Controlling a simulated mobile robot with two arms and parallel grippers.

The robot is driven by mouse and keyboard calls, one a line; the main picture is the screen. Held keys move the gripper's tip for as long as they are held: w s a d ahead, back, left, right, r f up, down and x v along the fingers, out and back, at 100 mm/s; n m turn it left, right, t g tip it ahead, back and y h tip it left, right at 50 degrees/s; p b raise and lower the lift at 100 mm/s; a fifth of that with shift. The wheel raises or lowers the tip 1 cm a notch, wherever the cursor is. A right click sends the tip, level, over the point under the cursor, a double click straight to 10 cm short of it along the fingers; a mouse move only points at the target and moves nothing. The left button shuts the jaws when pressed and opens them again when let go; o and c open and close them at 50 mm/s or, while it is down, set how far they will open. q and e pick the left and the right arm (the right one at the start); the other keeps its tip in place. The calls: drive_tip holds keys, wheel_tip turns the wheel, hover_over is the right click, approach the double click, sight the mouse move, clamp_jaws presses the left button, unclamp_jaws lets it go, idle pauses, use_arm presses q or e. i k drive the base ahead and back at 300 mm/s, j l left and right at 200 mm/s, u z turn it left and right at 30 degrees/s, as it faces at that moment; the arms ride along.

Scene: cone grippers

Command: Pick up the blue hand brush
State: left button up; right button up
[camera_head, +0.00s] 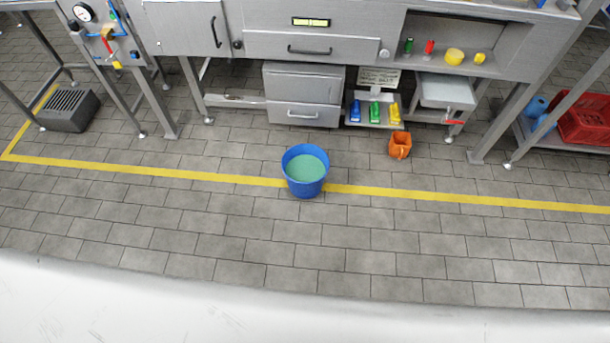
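A small blue item (356,111), likely the blue hand brush, stands at the left end of a low shelf (378,125) under the steel bench. A green item (375,111) and a yellow item (394,113) of similar shape stand beside it to the right. They are too small to make out bristles. A small sign (379,78) is above them. Neither of my grippers is in view.
A blue bucket with green liquid (306,170) stands on the floor at the yellow line (450,196). An orange jug (400,145) stands on the floor in front of the shelf. A steel drawer cabinet (303,95) is left of the shelf. The near tiled floor is clear.

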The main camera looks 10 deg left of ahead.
sight(356, 105)
drive_tip(key=i+l+u, duration=0.3)
drive_tip(key=i+l, duration=0.4)
drive_tip(key=i, duration=0.15)
